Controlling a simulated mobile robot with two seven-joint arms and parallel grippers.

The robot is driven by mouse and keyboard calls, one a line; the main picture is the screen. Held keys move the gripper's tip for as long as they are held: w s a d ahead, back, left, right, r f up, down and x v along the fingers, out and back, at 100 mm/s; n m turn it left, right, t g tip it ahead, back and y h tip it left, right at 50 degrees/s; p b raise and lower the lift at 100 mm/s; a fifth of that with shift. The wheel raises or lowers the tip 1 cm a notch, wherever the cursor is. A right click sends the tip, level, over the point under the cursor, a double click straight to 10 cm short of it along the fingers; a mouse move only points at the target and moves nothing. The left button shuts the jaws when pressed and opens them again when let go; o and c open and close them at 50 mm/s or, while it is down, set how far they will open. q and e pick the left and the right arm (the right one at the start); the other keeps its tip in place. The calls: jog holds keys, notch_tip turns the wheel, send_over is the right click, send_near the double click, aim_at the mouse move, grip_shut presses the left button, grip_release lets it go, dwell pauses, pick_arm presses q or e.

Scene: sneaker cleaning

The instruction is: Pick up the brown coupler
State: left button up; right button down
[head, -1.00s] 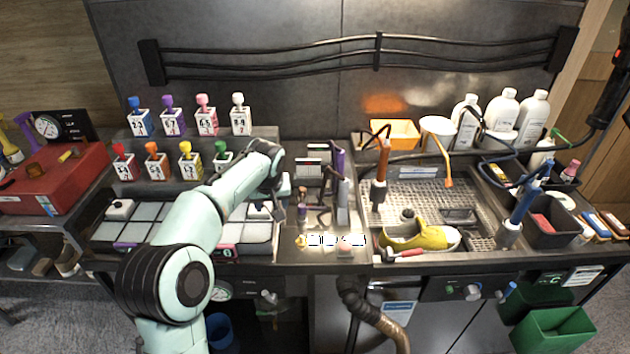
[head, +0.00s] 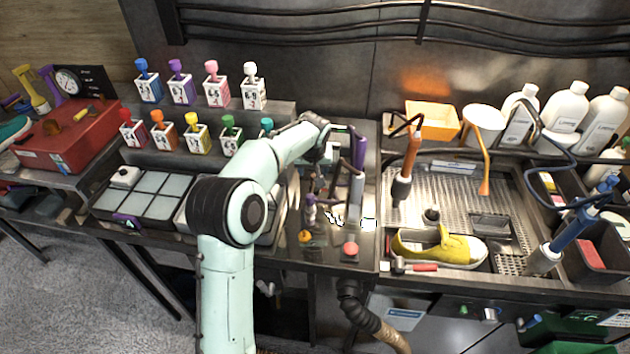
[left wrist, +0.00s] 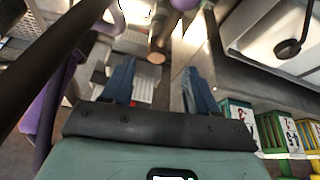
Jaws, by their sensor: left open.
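A brown cylindrical piece, which looks like the brown coupler (left wrist: 157,48), shows in the left wrist view just beyond and between the fingertips of my left gripper (left wrist: 159,66). Its round end faces the camera. The fingers are apart and nothing is clamped between them. In the head view my left gripper (head: 328,156) is over the middle tool area of the bench, partly hidden by its own wrist. The coupler cannot be told clearly there among the small tools. My right gripper is not in view.
A tall purple tool (head: 358,158) stands close to the right of my gripper. An orange knob (head: 305,237) and a pink knob (head: 350,248) sit near the front edge. Numbered bottles (head: 197,139) stand at the back left. A yellow shoe (head: 440,246) lies in the sink.

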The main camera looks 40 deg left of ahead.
aim_at(315, 175)
pick_arm(q)
jog(key=shift+d+p+x, duration=0.15)
jog(key=shift+p+x, duration=0.05)
jog(key=shift+x, duration=1.3)
jog(key=shift+d+p+x, duration=0.1)
jog(key=shift+p+x, duration=0.1)
jog(key=shift+x, duration=1.3)
jog(key=c, duration=0.3)
jog(key=shift+w, duration=0.1)
jog(key=c, duration=0.8)
